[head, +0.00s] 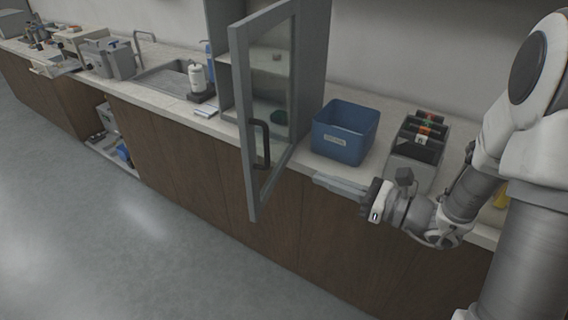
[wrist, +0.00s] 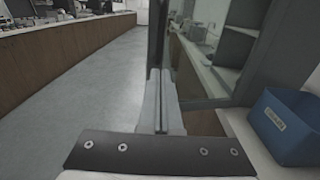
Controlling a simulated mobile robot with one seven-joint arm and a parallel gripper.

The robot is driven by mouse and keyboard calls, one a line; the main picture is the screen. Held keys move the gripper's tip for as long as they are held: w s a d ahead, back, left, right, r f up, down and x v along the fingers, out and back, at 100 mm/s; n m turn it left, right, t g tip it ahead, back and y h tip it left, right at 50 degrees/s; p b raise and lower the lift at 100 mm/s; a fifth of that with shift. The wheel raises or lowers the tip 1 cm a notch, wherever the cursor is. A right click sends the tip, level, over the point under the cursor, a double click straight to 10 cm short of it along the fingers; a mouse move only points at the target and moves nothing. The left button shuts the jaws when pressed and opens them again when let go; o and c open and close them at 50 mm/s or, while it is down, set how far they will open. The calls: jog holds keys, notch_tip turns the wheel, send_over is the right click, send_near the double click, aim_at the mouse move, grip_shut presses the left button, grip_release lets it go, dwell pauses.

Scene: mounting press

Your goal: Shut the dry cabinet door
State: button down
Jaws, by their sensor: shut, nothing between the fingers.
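The dry cabinet (head: 318,60) stands on the counter with its grey-framed glass door (head: 249,120) swung well out over the counter's front edge. A dark bar handle (head: 261,145) is near the door's free edge. My gripper (head: 318,180) is shut and empty, to the right of the door in the head view, with a gap visible between fingertips and door. In the wrist view my closed fingers (wrist: 160,74) point forward, with the door's frame (wrist: 158,30) ahead and its glass to the right. Whether the fingertips touch the door there is hard to tell.
A blue bin (head: 340,138) stands on the counter right of the cabinet; it also shows in the wrist view (wrist: 290,135). A grey rack with dark slots (head: 415,150) stands further right. A white bottle (head: 197,78) is left of the cabinet. The floor (head: 120,240) is clear.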

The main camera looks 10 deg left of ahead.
aim_at(269, 160)
jog(key=x, duration=1)
jog(key=shift+a, duration=0.25)
jog(key=shift+a, duration=0.2)
